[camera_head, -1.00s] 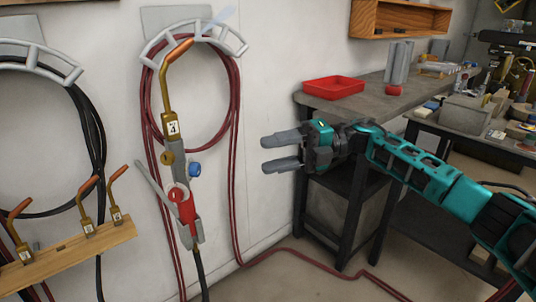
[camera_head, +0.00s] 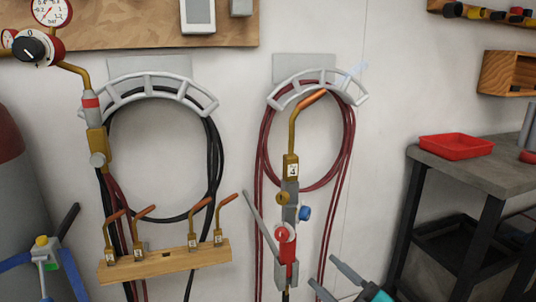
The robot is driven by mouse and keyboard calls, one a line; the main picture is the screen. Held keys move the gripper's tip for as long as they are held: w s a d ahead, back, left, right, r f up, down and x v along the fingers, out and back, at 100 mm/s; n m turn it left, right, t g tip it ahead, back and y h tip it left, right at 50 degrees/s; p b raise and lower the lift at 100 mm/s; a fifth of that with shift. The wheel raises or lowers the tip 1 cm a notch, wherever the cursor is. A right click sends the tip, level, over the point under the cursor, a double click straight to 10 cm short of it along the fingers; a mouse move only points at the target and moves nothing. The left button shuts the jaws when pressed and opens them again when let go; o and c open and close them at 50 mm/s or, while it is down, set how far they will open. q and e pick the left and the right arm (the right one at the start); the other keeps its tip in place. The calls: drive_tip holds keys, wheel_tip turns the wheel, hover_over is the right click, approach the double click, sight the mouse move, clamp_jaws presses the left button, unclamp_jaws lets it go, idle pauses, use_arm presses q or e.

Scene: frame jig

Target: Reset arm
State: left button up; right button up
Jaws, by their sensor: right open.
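My right gripper (camera_head: 322,272) is at the bottom edge, right of centre. Its two grey fingers point up and left and stand apart, with nothing between them. Only the fingers and a bit of the teal hand (camera_head: 372,292) show; the rest of the arm is below the picture. The gripper is just right of the hanging torch (camera_head: 289,205) with its copper tip and red and blue knobs. I see no contact with it. My left gripper is not in view.
Red hose (camera_head: 262,150) and black hose (camera_head: 216,160) hang on grey wall brackets. A wooden rack (camera_head: 165,262) holds several copper-tipped nozzles. A dark workbench (camera_head: 490,168) with a red tray (camera_head: 456,147) stands at right. A red-topped cylinder (camera_head: 12,170) stands at the left edge.

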drive_tip(key=s+d+f+m+g+h, duration=0.3)
drive_tip(key=s+f+m+g+h, duration=0.2)
drive_tip(key=s+f+m+h, duration=0.8)
use_arm(q)
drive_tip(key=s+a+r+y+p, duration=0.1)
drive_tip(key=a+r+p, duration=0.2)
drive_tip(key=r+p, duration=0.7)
drive_tip(key=p, duration=0.4)
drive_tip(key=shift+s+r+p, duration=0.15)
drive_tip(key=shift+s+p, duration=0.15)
use_arm(e)
drive_tip(key=s+d+r+m+y, duration=0.1)
drive_tip(key=s+d+r, duration=0.1)
drive_tip(key=s+r, duration=0.3)
drive_tip(key=shift+s+d+r+y, duration=0.2)
drive_tip(key=shift+d+r+y, duration=0.1)
drive_tip(key=shift+d, duration=0.05)
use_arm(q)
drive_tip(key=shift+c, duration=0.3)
use_arm(e)
drive_tip(key=shift+f, duration=0.1)
drive_tip(key=shift+c, duration=0.3)
